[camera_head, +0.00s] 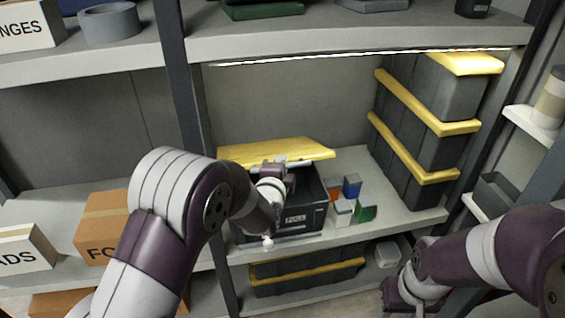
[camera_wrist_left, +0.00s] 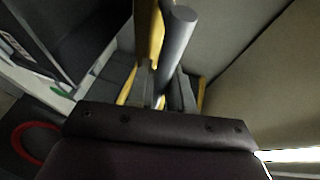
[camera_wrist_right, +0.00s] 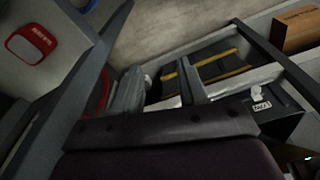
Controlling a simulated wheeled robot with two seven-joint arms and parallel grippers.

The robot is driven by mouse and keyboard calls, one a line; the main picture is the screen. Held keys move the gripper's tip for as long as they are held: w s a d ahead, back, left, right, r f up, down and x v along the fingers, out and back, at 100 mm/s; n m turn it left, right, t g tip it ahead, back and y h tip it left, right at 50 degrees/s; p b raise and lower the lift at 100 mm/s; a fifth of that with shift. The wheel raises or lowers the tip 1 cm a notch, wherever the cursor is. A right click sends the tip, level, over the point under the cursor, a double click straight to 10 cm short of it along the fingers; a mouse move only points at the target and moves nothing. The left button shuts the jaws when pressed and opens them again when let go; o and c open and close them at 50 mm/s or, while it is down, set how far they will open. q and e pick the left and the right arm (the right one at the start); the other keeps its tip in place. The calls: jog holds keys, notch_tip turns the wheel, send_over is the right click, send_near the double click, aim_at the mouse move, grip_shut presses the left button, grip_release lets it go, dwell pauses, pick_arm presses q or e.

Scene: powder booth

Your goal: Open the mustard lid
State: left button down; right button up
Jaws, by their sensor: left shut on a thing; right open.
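The mustard lid (camera_head: 262,151) sits raised above a dark bin (camera_head: 310,222) on the middle shelf, with a dark gap between lid and bin. The bin has a white label on its front. My left gripper (camera_head: 284,163) is at the lid's front edge, shut on a grey bar handle. The left wrist view shows that grey bar (camera_wrist_left: 177,45) between the fingers, beside the mustard edge (camera_wrist_left: 149,35). My right gripper (camera_head: 402,300) is open and empty at the lower right, away from the bin; its fingers show in the right wrist view (camera_wrist_right: 160,90).
Small coloured blocks (camera_head: 352,187) stand right of the bin. Stacked dark cases with yellow lids (camera_head: 428,125) fill the right of the shelf. A shelf post (camera_head: 190,100) stands left of the bin, with cardboard boxes (camera_head: 101,225) beyond. Another shelf (camera_head: 350,42) is overhead.

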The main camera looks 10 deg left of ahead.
pick_arm(q)
jog(key=shift+w+a+r+p, duration=0.15)
jog(key=shift+w+r+p, duration=0.4)
jog(key=shift+r, duration=0.3)
jog(key=shift+w+a+r+p, duration=0.2)
jog(key=shift+w+r+p, duration=0.3)
jog(key=shift+r, duration=0.3)
jog(key=shift+w+a+r+p, duration=0.15)
jog(key=shift+w+r+p, duration=0.25)
jog(key=shift+r+p, duration=0.35)
pick_arm(e)
jog(key=shift+r, duration=2.55)
